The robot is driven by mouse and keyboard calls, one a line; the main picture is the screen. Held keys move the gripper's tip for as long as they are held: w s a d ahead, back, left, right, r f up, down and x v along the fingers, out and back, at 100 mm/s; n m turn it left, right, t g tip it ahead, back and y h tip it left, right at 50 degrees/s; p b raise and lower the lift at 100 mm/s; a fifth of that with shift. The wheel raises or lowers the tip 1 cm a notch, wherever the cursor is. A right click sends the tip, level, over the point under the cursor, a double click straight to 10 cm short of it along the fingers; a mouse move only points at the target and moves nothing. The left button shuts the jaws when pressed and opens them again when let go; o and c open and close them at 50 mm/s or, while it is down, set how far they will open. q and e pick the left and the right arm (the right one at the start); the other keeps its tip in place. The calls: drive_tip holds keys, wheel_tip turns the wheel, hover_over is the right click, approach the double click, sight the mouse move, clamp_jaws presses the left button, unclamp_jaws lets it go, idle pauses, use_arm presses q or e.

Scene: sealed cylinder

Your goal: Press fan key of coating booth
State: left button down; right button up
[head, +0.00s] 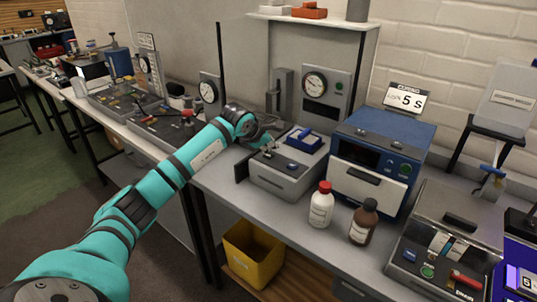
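The coating booth seems to be the pale, open-fronted bay with a top shelf (320,20); I see no readable label on it. Inside its back, a grey panel (340,100) carries a round gauge and a green button (339,86). A grey unit (285,182) with a blue holder (304,140) on top stands at its front. Which key is the fan key I cannot tell. My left gripper (266,142) is over the left back part of this unit, close to small parts on its top. Its fingers are small and partly hidden, so contact and opening are unclear. My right gripper is out of view.
A blue curing box (385,128) with a "5 S" sign (406,99) stands right of the unit. A white red-capped bottle (321,206) and a brown bottle (363,224) stand before it. A yellow bin (252,256) is below. Other equipment crowds both sides.

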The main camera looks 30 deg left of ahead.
sight(271, 156)
use_arm(q)
wheel_tip(271, 156, up, 6)
drive_tip(key=p, duration=0.3)
idle(0.4)
